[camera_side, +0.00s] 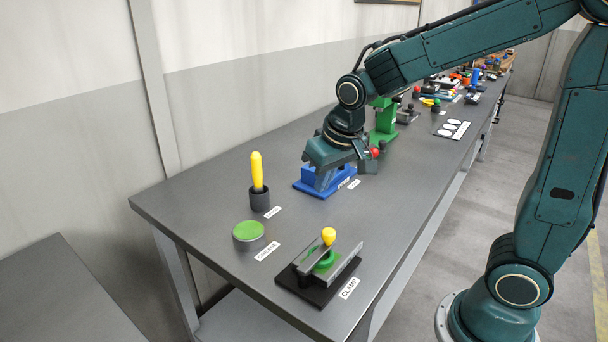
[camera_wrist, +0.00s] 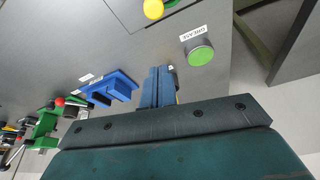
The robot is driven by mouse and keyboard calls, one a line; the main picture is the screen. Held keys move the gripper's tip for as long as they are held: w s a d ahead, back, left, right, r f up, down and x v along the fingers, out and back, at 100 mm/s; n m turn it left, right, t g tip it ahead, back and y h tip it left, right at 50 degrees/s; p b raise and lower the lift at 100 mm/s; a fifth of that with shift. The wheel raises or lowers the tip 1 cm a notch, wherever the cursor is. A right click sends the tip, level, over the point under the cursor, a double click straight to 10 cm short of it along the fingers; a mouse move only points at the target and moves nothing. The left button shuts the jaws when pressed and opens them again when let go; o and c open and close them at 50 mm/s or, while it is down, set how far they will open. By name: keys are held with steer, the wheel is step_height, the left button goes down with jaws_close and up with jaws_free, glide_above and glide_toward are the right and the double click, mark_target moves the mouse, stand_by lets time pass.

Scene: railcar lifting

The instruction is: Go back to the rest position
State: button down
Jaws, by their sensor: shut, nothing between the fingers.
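My gripper (camera_side: 318,174) hangs over the bench beside the blue fixture (camera_side: 342,182), and its body hides part of that fixture in the side view. In the wrist view my gripper's two blue-grey fingers (camera_wrist: 158,86) are together, with nothing between them. The blue fixture (camera_wrist: 112,88) lies left of the fingers there, apart from them in the picture. Whether the fingertips touch the bench is hard to tell. No marked rest position shows.
A yellow handle (camera_side: 257,172) stands in a black cup (camera_side: 259,199). A green-topped grease tin (camera_side: 248,232) and a clamp (camera_side: 322,268) with a yellow knob are nearer on the bench (camera_side: 215,190). A green fixture (camera_side: 383,122) and several tools stand farther along.

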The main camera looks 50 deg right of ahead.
steer(key=shift+r, duration=0.1)
stand_by(0.3)
steer(key=s+r+n+t, duration=0.1)
steer(key=s+r, duration=0.2)
steer(key=s, duration=0.5)
steer(key=s+a+r+n, duration=0.1)
steer(key=s+r, duration=0.1)
steer(key=s, duration=0.7)
steer(key=shift+s+r+n+t+y, duration=0.3)
steer(key=shift+r+t+y, duration=0.1)
stand_by(0.4)
